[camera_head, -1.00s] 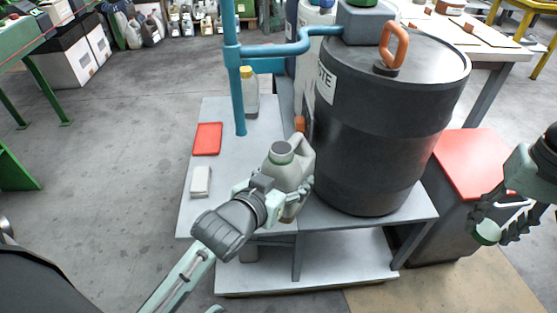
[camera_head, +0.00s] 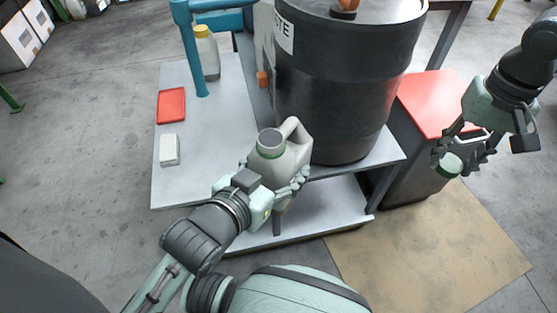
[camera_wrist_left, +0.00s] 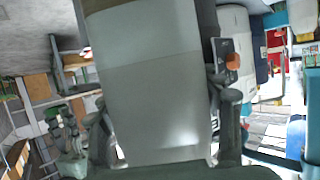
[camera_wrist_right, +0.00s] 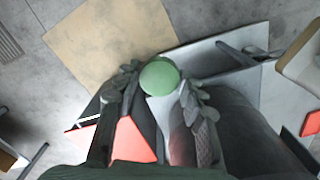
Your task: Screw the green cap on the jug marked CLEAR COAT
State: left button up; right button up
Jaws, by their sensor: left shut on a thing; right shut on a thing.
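A grey-white jug (camera_head: 291,158) with a handle and a green ring at its neck stands out in the head view, roughly upright in front of the black drum. My left gripper (camera_head: 275,194) is shut around its body. In the left wrist view the jug (camera_wrist_left: 155,90) fills the middle between the fingers. Its marking cannot be read. My right gripper (camera_head: 464,156) is at the right of the head view, apart from the jug, shut on the green cap (camera_head: 449,165). In the right wrist view the cap (camera_wrist_right: 159,77) sits between the fingertips.
A black drum (camera_head: 335,110) stands on the grey bench (camera_head: 225,125) behind the jug. A red tray (camera_head: 171,105), a white block (camera_head: 169,150) and a yellow-capped bottle (camera_head: 207,55) are on the bench's left. A red-topped cabinet (camera_head: 430,100) is below my right arm. Open floor lies in front.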

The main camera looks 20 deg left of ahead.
jog(key=a+r+n, duration=0.1)
jog(key=a+r, duration=0.3)
jog(key=a, duration=0.5)
notch_tip(320, 180, up, 10)
jog(key=n, duration=0.4)
send_over(271, 138)
jog(key=shift+w+d+r, duration=0.15)
jog(key=shift+w+d, duration=0.15)
jog(key=shift+w, duration=0.1)
jog(key=shift+s+a+r, duration=0.2)
jog(key=shift+s+a, duration=0.15)
jog(key=shift+s, duration=0.1)
jog(key=shift+f, duration=0.15)
jog(key=shift+f, duration=1.9)
